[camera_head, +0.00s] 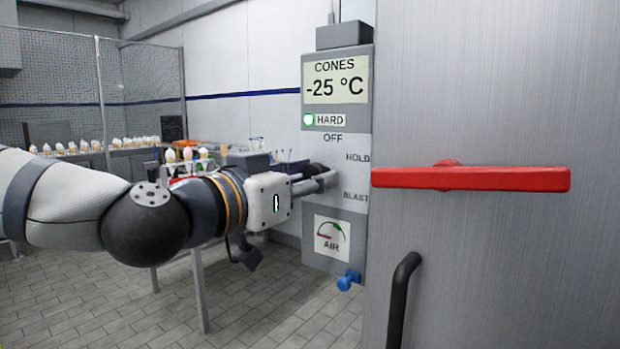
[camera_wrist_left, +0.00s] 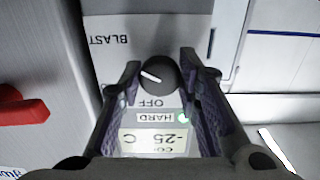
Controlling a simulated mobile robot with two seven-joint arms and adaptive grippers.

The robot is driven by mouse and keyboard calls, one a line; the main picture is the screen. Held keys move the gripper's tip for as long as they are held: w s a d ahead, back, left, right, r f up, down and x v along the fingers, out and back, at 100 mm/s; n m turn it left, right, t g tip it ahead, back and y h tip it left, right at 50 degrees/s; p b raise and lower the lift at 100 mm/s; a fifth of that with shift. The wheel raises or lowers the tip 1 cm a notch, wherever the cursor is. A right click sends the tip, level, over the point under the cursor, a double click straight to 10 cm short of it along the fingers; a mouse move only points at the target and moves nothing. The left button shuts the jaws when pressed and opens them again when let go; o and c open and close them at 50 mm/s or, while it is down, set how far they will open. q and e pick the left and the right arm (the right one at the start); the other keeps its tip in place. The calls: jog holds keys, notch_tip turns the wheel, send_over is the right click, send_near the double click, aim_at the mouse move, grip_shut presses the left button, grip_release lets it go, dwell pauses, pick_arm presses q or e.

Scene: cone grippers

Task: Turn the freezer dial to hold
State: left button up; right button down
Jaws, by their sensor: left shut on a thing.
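The dark round dial (camera_wrist_left: 157,76) sits on the grey control panel (camera_head: 336,148), and in the wrist view its white pointer aims left and slightly up. The OFF label shows beside it, and BLAST is up and left. The HOLD label shows only in the head view, right of the dial; in the wrist view a finger seems to cover it. My left gripper (camera_wrist_left: 160,72) is shut on the dial, one finger on each side. In the head view my left gripper (camera_head: 322,181) hides most of the dial. My right gripper is not in view.
The panel display (camera_head: 335,86) reads -25 °C, with a lit green lamp (camera_head: 308,119) by HARD. A red bar (camera_head: 470,179) stands out close right of my gripper on the steel door. A black handle (camera_head: 401,300) and blue valve (camera_head: 348,280) are lower. Cones in a rack (camera_head: 187,156) stand behind my arm.

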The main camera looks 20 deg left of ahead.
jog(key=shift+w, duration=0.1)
pick_arm(q)
jog(key=shift+s+r+n+p, duration=0.15)
jog(key=shift+n+p, duration=0.6)
jog(key=shift+n, duration=0.75)
jog(key=n+p, duration=0.1)
jog(key=n, duration=0.2)
jog(key=shift+n, duration=0.3)
jog(key=shift+n+p, duration=0.3)
jog(key=shift+n, duration=2.3)
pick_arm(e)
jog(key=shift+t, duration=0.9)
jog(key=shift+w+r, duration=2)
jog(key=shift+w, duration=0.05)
pick_arm(q)
jog(key=o, duration=1.1)
jog(key=shift+w+d, duration=0.1)
jog(key=shift+w, duration=0.15)
jog(key=shift+o, duration=0.2)
